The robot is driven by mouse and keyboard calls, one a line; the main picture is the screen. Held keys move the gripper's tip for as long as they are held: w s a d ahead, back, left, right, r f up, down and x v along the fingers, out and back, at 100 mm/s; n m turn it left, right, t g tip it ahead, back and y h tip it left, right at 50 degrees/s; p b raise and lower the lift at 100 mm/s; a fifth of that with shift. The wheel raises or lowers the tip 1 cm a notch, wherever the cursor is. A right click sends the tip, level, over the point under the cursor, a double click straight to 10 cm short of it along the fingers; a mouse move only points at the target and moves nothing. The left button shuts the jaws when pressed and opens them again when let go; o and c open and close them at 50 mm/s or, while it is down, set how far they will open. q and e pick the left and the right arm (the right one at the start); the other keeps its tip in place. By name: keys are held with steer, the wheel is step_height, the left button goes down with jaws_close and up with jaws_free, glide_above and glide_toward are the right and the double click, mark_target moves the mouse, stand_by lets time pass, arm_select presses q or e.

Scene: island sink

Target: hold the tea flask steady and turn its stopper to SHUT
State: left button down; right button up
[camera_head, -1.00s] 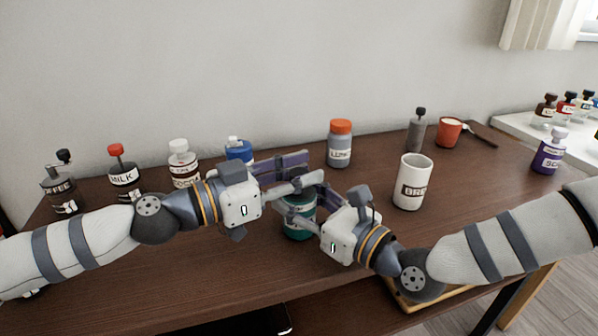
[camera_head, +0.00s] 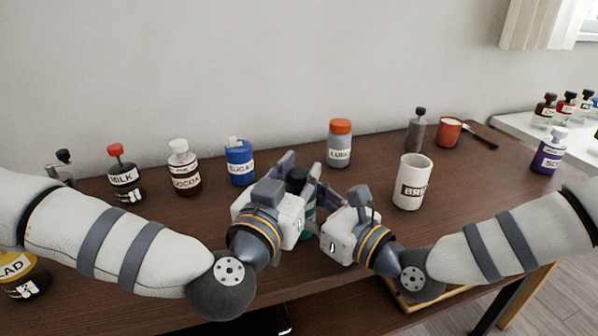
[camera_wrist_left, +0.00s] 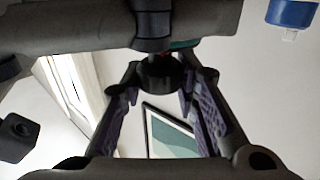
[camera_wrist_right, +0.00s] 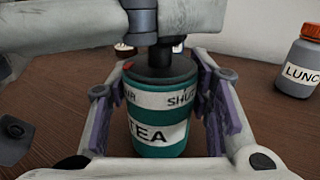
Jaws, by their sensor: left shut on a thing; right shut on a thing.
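The tea flask (camera_wrist_right: 158,133) is teal, upright on the table, with a white TEA label. It is mostly hidden in the head view (camera_head: 309,212). Its upper band reads SHUT on the right and a partly hidden word ending in UR on the left. A red mark (camera_wrist_right: 128,66) sits at the rim above that left word, not at SHUT. My right gripper (camera_wrist_right: 160,125) is shut around the flask's body. My left gripper (camera_head: 297,172) is shut on the dark stopper (camera_wrist_left: 160,72) on top, which also shows in the right wrist view (camera_wrist_right: 150,66).
Milk (camera_head: 125,183), cocoa (camera_head: 185,170) and sugar (camera_head: 240,163) bottles stand behind to the left. A LUNCH jar (camera_head: 340,148) stands behind. A white mug (camera_head: 411,184) stands close to the right of my right gripper. A red cup (camera_head: 448,132) is at the back right.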

mark_target(295, 179)
arm_select(q)
steer(key=shift+y, duration=0.4)
steer(key=c, duration=1.2)
jaws_free()
steer(key=v, duration=0.7)
steer(key=shift+s+a, duration=0.1)
steer(key=shift+s, duration=0.2)
